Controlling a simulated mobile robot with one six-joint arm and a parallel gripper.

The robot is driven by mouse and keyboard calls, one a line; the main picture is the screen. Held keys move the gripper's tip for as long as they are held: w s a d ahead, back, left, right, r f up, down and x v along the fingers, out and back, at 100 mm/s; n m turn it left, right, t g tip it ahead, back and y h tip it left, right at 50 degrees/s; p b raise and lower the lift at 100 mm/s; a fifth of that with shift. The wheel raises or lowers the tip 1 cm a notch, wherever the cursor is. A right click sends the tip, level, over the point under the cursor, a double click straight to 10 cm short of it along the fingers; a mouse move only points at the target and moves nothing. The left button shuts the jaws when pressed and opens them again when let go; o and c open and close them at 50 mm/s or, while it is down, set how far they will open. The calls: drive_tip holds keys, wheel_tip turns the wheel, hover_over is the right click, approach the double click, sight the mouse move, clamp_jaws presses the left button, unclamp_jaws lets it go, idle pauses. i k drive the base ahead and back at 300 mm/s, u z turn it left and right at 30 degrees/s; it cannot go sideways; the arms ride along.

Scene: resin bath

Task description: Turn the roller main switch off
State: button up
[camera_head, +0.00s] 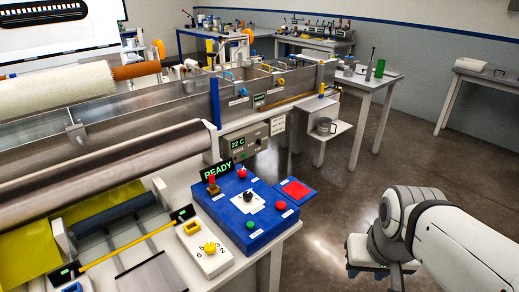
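A blue control box (230,213) stands on the white bench near the middle of the view, with a lit READY display (216,171) at its back. Its top carries a black knob (248,196) on a white plate, a red and yellow lever (212,186), a red knob (242,172), a green button (250,224) and a red button (281,205). The small labels are unreadable, so I cannot tell which control is the roller main switch or its position. My white arm is at the lower right, apart from the box. I cannot see my gripper's fingers.
A white box with a yellow knob (209,247) sits in front of the blue box. A red and blue pad (296,189) juts out at its right. A large metal roller (100,170) lies to the left. A grey panel reads 22 C (240,143). Open floor (335,215) lies right.

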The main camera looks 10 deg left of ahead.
sight(242, 173)
drive_tip(key=u, duration=0.05)
drive_tip(key=i, duration=0.9)
drive_tip(key=z, duration=0.05)
